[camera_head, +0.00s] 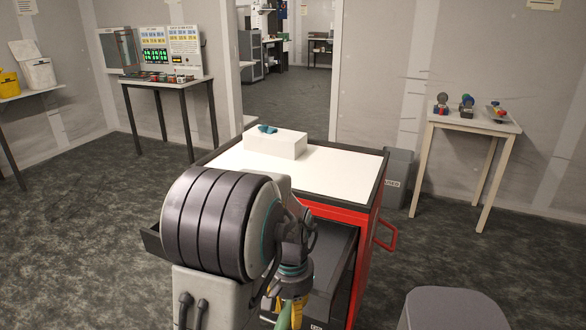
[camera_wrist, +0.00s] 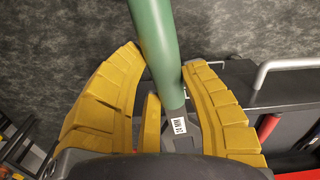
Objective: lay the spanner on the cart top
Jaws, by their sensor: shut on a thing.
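My gripper (camera_wrist: 163,57) has yellow fingers closed around the spanner (camera_wrist: 158,35). The spanner has a thick green handle and a grey part with a "14 MM" label, partly hidden behind the fingers and wrist. In the head view, the gripper (camera_head: 297,311) is at the bottom edge, low in front of the cart, with a bit of green handle (camera_head: 284,316) showing. The cart top (camera_head: 340,172) is a white surface with a dark rim on a red cart, behind and above the gripper.
A white box (camera_head: 275,146) with a teal item (camera_head: 267,129) stands at the back left of the cart top; the front and right are clear. The cart's drawer (camera_head: 335,255) is pulled out. A grey stool (camera_head: 455,310) stands front right, and a grey bin (camera_head: 397,178) behind the cart.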

